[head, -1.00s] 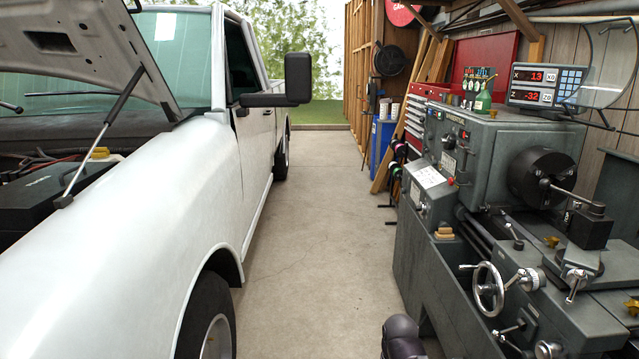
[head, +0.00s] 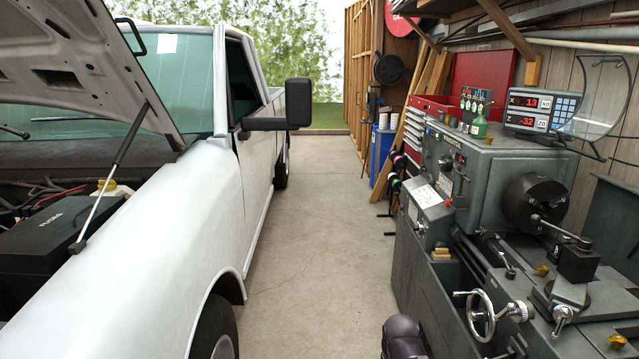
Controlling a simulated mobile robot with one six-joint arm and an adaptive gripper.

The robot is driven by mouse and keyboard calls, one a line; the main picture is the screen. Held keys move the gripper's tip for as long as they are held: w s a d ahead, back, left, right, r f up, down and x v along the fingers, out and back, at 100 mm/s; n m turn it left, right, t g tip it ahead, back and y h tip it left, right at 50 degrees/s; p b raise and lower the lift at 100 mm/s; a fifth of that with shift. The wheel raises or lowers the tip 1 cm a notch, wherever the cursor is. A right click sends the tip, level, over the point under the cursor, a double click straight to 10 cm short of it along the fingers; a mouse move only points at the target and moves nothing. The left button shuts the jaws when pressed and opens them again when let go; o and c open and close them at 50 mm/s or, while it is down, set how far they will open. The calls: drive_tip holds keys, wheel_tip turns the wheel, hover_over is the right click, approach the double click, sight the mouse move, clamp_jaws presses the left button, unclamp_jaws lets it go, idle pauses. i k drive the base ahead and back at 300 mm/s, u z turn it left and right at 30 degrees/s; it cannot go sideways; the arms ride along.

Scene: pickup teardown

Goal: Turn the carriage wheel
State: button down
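The carriage wheel (head: 481,316) is a shiny metal spoked handwheel with a crank handle. It stands on the front of the grey lathe (head: 425,285), low at the right of the head view. It appears clear, with nothing touching it. My gripper is not in view. A dark rounded part, which looks like part of my arm, shows at the bottom edge, left of the wheel and apart from it. The lower end of the lathe front is cut off by the picture edge.
A white pickup (head: 170,215) with its hood raised fills the left side. A clear concrete aisle (head: 320,220) runs between it and the lathe. The lathe chuck (head: 537,203) and tool post (head: 577,262) stand behind the wheel. A digital readout (head: 543,107) sits above.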

sight(486, 314)
drive_tip(key=u, duration=0.4)
drive_tip(key=i, duration=2.45)
drive_tip(key=z, duration=1)
drive_tip(key=i, duration=0.8)
drive_tip(key=z, duration=0.35)
